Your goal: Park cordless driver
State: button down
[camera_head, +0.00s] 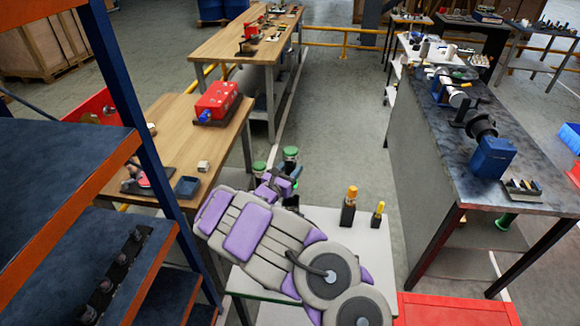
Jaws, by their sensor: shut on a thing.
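My gripper (277,186) is at the far end of my grey and purple arm, above the far left part of a white-topped bench (372,252). It is shut on a small dark thing with a green spot (295,187), which looks like the cordless driver. Most of that thing is hidden by my gripper and arm, so its shape and tilt cannot be told. Two green-topped dark items, one (290,153) just beyond my gripper and one (259,167) to its left, show close by.
Two yellow-topped tools, one larger (351,194) and one smaller (378,209), stand in dark blocks right of my arm. A wooden bench with a red box (217,102) is left. A blue-shelved rack (60,180) stands near left. A dark-topped bench (450,160) is right.

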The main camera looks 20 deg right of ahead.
jog(key=shift+f+b, duration=1.5)
jog(key=shift+f, duration=1.2)
jog(key=shift+s+b, duration=0.1)
jog(key=shift+b, duration=0.3)
jog(key=shift+f+b, duration=0.6)
jog(key=shift+f, duration=0.35)
jog(key=shift+c, duration=2.3)
grip_release()
jog(key=p+v, duration=0.4)
jog(key=v, duration=1.3)
jog(key=shift+a, duration=0.2)
